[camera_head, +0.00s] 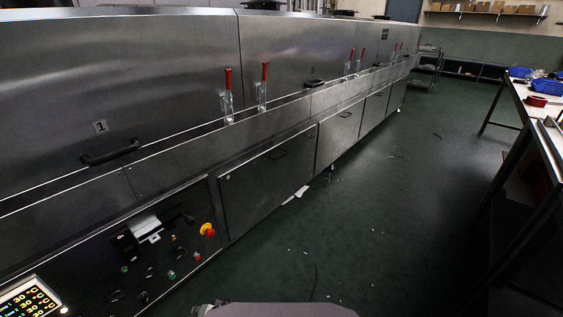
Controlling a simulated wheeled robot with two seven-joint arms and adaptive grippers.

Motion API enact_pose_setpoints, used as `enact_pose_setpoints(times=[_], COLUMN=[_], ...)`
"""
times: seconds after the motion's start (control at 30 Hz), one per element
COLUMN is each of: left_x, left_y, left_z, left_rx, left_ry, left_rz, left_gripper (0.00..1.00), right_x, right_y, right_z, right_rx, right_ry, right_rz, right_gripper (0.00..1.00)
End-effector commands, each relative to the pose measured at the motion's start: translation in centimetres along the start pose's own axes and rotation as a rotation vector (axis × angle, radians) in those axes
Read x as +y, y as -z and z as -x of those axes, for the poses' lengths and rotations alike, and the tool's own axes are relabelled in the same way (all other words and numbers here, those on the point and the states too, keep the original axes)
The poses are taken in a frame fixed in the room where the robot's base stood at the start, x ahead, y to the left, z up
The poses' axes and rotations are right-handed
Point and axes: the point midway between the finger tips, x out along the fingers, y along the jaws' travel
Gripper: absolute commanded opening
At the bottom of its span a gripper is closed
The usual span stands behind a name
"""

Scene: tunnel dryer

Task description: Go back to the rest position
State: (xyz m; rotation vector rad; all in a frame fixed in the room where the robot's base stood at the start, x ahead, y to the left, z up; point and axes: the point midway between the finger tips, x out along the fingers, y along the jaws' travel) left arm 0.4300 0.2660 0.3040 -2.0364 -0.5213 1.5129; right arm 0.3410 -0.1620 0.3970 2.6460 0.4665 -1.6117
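Neither of my grippers shows in the head view. A grey rounded part at the bottom edge looks like my own body. The long steel tunnel dryer (170,75) runs from the left foreground to the far back. It has a dark handle (110,153) beside a "1" label, and several upright red-handled clamps, among them a near one (228,95) and another beside it (263,87). The lower front holds a control panel (165,255) with a red and yellow emergency stop (207,229) and a lit display (30,300) showing 30 °C values.
A workbench (543,135) with blue bins (520,72) and a red item (536,101) stands on the right. The dark green floor (370,215) between dryer and bench is open, with small scraps on it. Shelves with boxes (490,8) and a cart (428,65) are far back.

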Motion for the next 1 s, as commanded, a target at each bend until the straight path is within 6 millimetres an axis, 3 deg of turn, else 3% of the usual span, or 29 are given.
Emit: enact_pose_setpoints(times=[0.5,0.73,1.0], left_x=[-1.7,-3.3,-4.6], left_y=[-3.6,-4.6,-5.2], left_z=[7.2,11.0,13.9], left_rx=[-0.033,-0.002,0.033], left_ry=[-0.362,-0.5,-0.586], left_rz=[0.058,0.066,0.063], left_gripper=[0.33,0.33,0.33], right_x=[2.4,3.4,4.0], right_y=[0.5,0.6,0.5], right_z=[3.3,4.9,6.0], right_rx=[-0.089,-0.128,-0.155], right_ry=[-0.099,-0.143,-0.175], right_rz=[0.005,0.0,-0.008], right_gripper=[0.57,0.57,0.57])
